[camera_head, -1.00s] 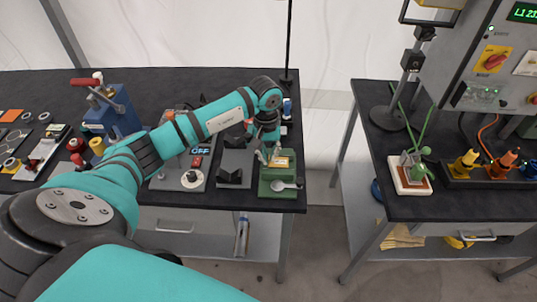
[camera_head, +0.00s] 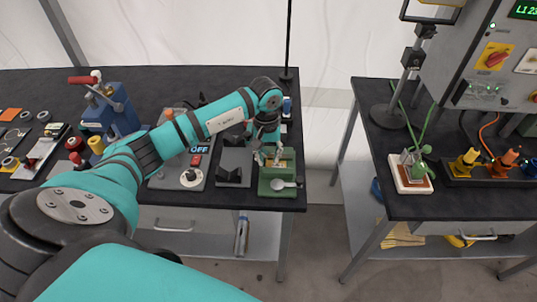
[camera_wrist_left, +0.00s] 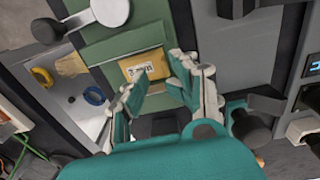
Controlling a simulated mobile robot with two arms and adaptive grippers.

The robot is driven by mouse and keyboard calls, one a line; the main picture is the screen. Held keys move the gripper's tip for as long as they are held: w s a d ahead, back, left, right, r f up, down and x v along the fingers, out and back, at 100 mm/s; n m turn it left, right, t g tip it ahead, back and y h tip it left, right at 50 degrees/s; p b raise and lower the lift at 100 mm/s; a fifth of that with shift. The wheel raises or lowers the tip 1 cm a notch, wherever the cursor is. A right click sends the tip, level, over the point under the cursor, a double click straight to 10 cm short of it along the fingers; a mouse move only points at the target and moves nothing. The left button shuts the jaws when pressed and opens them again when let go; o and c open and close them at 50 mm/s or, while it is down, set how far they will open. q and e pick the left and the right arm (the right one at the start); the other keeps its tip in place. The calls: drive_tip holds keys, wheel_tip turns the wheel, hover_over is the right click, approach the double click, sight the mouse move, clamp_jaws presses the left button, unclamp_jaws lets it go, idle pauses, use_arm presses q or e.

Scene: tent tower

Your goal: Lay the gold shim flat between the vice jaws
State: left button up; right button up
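The green vice (camera_head: 277,190) stands at the front right corner of the left bench. The gold shim (camera_wrist_left: 145,66), with a printed label, lies at the vice between green parts in the left wrist view. It looks flat, but I cannot tell whether it is fully seated between the jaws. My left gripper (camera_head: 270,155) is right over the vice. In the left wrist view my left gripper (camera_wrist_left: 158,74) has its fingers spread, with the shim beyond the tips and no grip on it. The vice's grey handle (camera_wrist_left: 86,18) is at the top left there. My right gripper is out of view.
A black V-shaped block (camera_head: 229,175) and a control box with a dial (camera_head: 190,178) stand left of the vice. A blue press (camera_head: 110,110) is farther left. A gap separates this bench from the right bench (camera_head: 450,205).

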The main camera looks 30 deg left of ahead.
sight(267, 160)
use_arm(q)
drive_tip(key=shift+r+p, duration=0.45)
drive_tip(key=shift+r, duration=0.15)
drive_tip(key=shift+w+a+r, duration=0.15)
drive_tip(key=shift+r, duration=0.15)
wheel_tip(267, 160, up, 11)
drive_tip(key=b, duration=0.4)
drive_tip(key=shift+s+r, duration=0.2)
drive_tip(key=shift+s, duration=0.05)
drive_tip(key=shift+a, duration=0.15)
